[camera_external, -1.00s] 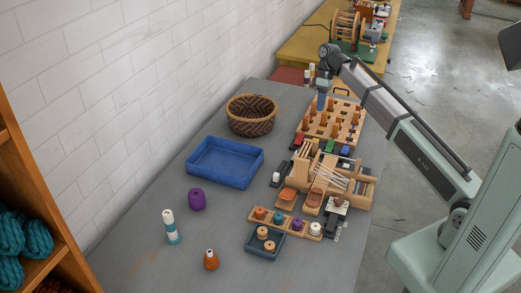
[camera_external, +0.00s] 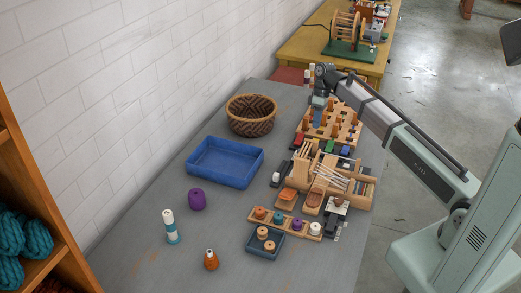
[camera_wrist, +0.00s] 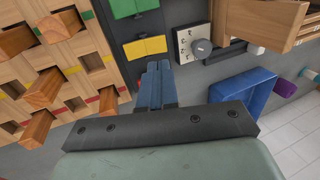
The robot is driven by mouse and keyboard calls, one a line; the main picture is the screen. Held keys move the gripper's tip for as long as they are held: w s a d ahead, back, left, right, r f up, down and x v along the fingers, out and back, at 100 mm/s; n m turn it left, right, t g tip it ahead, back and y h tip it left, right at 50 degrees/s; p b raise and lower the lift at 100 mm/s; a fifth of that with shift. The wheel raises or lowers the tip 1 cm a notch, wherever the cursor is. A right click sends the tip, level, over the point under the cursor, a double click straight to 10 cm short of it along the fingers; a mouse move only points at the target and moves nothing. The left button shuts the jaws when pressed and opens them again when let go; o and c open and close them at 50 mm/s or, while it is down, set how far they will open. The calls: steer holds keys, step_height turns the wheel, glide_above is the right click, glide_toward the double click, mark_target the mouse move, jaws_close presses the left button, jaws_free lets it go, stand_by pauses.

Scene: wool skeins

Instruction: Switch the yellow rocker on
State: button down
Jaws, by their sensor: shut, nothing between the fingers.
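The yellow rocker (camera_wrist: 145,47) lies in the upper middle of the wrist view, on a dark base, with a seam across its face. I cannot tell its position from this. My gripper (camera_wrist: 158,66) has its blue fingers together and empty. Their tips show just beside the rocker's lower right edge in that view; whether they touch it is unclear. In the external view my gripper (camera_external: 317,119) points down over the far right of the grey table, by the pegboard. The yellow rocker is not clearly made out there.
A green rocker (camera_wrist: 132,7) sits beside the yellow one, and a red piece shows partly behind my fingers. A dial on a plate (camera_wrist: 201,47) is close on the right. The wooden pegboard (camera_external: 347,128) with upright pegs stands close by. A blue tray (camera_external: 222,181) lies farther left.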

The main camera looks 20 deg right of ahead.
mark_target(314, 138)
steer(key=shift+x, duration=3.45)
steer(key=shift+s+a+f+t+h, duration=0.1)
steer(key=shift+s+f+t+h, duration=0.15)
steer(key=shift+t+h, duration=0.15)
steer(key=shift+w, duration=0.25)
steer(key=shift+w+d+r, duration=0.15)
steer(key=shift+w+d, duration=0.3)
steer(key=shift+d, duration=0.1)
